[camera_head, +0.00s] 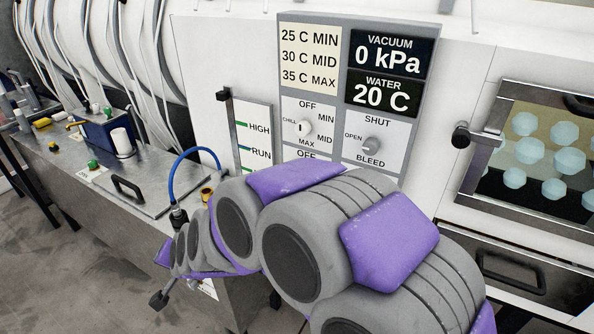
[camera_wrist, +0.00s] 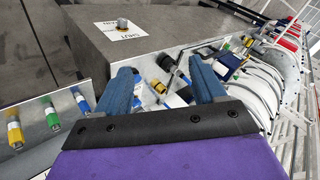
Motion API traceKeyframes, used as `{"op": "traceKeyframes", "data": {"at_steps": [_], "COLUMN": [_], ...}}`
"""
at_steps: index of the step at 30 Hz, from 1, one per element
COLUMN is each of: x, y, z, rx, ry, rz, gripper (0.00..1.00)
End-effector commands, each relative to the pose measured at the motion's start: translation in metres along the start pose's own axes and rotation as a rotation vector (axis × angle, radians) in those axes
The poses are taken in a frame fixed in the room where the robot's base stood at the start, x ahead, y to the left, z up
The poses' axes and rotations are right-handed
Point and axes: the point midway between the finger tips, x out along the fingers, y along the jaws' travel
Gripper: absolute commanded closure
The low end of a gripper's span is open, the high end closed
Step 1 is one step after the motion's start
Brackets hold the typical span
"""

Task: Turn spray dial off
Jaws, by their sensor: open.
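No dial label reading "spray" is legible. In the head view, a white dial (camera_head: 304,128) is marked OFF, CHILL, MIN, MID and MAX. A grey dial (camera_head: 371,146) beside it is marked SHUT, OPEN and BLEED. Below the white dial another OFF label (camera_head: 307,154) shows, and the rest of that plate is hidden behind my arm. In the wrist view, a small knob (camera_wrist: 122,25) sits on a white plate whose text appears to read SHUT. My gripper (camera_wrist: 163,80) is open, its blue fingers apart with nothing held. It points past the fittings, clear of the knob.
A metal bench (camera_head: 130,190) with a black handle and a blue hose (camera_head: 190,156) stands at left. A windowed panel (camera_head: 545,150) with pale discs is at right, above a drawer handle (camera_head: 510,272). Several colored fittings (camera_wrist: 160,85) and white hoses (camera_wrist: 258,95) crowd the wrist view.

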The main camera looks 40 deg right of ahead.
Motion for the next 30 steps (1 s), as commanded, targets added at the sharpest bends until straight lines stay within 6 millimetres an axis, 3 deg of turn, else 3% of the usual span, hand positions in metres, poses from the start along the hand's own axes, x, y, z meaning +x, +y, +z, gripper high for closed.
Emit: {"op": "traceKeyframes", "data": {"at_steps": [3,7,11,15,22,30], "x": [0.028,0.048,0.054,0.042,0.003,-0.021], "y": [0.000,0.018,0.051,0.097,0.153,0.172], "z": [-0.046,-0.097,-0.142,-0.180,-0.209,-0.218], "rx": [0.185,0.364,0.509,0.608,0.624,0.589], "ry": [0.174,0.391,0.630,0.910,1.285,1.446], "rz": [-0.027,-0.037,-0.030,-0.013,0.010,0.009], "gripper": [0.31,0.31,0.31,0.31,0.31,0.31]}}
